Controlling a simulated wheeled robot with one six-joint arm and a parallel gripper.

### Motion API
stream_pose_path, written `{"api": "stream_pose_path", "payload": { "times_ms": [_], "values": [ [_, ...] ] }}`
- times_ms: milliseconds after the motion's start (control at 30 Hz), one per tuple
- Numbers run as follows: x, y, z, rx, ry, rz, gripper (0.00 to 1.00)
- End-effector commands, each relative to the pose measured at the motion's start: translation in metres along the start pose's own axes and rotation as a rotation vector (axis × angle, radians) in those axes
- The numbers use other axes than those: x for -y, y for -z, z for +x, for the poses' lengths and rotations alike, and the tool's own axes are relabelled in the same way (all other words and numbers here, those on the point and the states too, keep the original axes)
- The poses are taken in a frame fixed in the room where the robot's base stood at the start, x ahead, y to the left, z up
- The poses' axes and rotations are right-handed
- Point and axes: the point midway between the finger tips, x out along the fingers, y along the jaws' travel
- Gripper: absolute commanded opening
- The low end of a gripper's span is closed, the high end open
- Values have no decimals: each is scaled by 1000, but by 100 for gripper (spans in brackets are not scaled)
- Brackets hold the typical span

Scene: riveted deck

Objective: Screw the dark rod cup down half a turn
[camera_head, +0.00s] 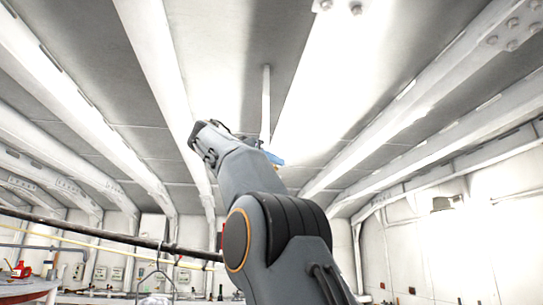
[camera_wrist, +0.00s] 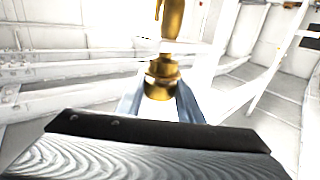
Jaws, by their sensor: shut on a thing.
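In the wrist view my gripper (camera_wrist: 159,98) has its two blue-grey fingers shut on a brass-coloured fitting (camera_wrist: 161,72). The fitting has a rounded end between the fingers and a wider collar just above it. A brass stem (camera_wrist: 172,18) runs on from the collar to the top edge of the picture. No dark cup stands out, and I cannot tell whether this fitting is the rod cup. In the head view a pale rod (camera_head: 266,100) hangs from the ceiling down behind my arm. A blue part of my gripper (camera_head: 274,158) shows beside its lower end; the fitting is hidden there.
White ceiling beams (camera_head: 160,70) with grey panels between them run overhead. A dark horizontal bar (camera_head: 100,235) crosses at the lower left, with a yellow line below it. A bench (camera_head: 28,287) with a red item stands at far left. Open air surrounds the hanging rod.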

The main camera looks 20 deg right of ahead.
Motion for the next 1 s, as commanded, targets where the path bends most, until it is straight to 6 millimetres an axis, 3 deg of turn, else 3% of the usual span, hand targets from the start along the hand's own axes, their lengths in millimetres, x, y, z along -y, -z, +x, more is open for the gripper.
{"api": "stream_pose_path", "payload": {
  "times_ms": [667, 700, 767, 800, 1000],
  "values": [
    [-1, 3, 0, -6, -51, 2, 11],
    [-1, 3, 0, -6, -51, 2, 39],
    [-1, 3, 0, -5, -51, 2, 49],
    [-1, 3, 0, -5, -51, 2, 52],
    [0, 1, 0, -3, -51, 1, 52]
  ]
}}
